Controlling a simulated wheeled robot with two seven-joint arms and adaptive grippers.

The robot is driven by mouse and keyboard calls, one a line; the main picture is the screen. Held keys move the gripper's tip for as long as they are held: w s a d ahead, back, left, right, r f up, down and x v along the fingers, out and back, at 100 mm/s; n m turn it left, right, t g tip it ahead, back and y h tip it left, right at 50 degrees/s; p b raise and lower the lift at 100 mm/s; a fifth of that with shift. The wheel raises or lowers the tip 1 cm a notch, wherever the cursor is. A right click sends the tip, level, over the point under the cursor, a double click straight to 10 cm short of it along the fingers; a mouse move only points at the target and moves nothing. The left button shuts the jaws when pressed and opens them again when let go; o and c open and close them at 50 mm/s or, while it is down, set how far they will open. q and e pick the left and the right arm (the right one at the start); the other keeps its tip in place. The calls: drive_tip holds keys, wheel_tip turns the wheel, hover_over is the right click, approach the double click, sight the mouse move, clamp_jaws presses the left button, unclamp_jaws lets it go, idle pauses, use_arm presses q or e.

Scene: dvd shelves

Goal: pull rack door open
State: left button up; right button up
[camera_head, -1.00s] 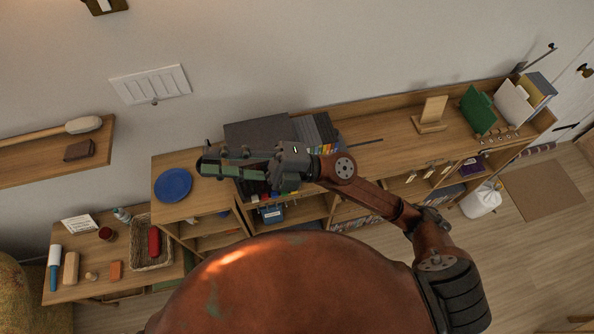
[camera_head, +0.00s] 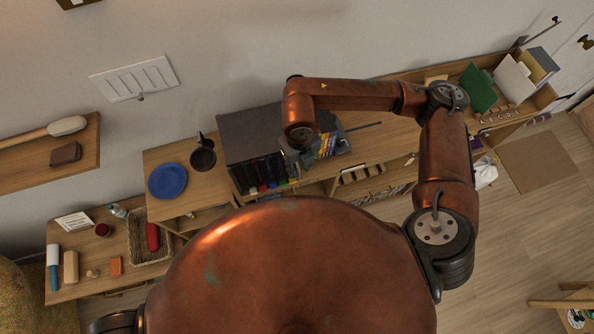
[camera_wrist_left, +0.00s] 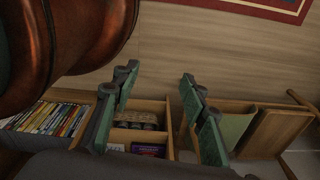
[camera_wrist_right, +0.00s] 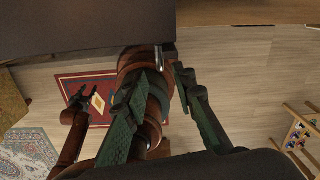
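The rack is a dark grey box (camera_head: 258,132) on the wooden shelf unit, with a dark front and small coloured pieces along its lower front edge. My right gripper (camera_head: 318,158) is at the rack's right front corner, mostly hidden under my wrist. In the right wrist view its green-padded fingers (camera_wrist_right: 160,90) stand apart. A dark panel (camera_wrist_right: 80,25) fills the top left there, and a small silvery bar (camera_wrist_right: 159,58) at its edge shows between the fingertips; contact is unclear. My left gripper (camera_wrist_left: 157,85) is open and empty, facing the floor and low shelves.
A dark pan or cup (camera_head: 203,157) and a blue plate (camera_head: 167,181) are on the shelf top left of the rack. Green and white folders (camera_head: 478,88) stand far right. Books (camera_wrist_left: 45,118) fill a low shelf. Floor at right (camera_head: 510,215) is mostly clear.

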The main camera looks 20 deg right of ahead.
sight(299, 173)
drive_tip(key=f, duration=0.2)
drive_tip(key=w+f+p, duration=0.1)
drive_tip(key=f, duration=0.1)
drive_tip(key=shift+a+f, duration=0.1)
drive_tip(key=shift+f, duration=0.05)
drive_tip(key=shift+w+d+f, duration=0.1)
drive_tip(key=shift+d+f, duration=0.05)
drive_tip(key=shift+f, duration=0.45)
drive_tip(key=shift+w+d+f, duration=0.1)
drive_tip(key=shift+d+f, duration=0.05)
drive_tip(key=shift+f, duration=0.4)
drive_tip(key=shift+s, duration=0.1)
drive_tip(key=shift+s+a, duration=0.15)
drive_tip(key=shift+a, duration=0.15)
drive_tip(key=shift+c, duration=0.5)
drive_tip(key=shift+s, duration=0.1)
drive_tip(key=c, duration=0.3)
drive_tip(key=shift+c, duration=1)
use_arm(q)
drive_tip(key=shift+w+d+r, duration=0.1)
drive_tip(key=shift+w+r, duration=0.75)
drive_tip(key=shift+r, duration=0.1)
use_arm(e)
clamp_jaws()
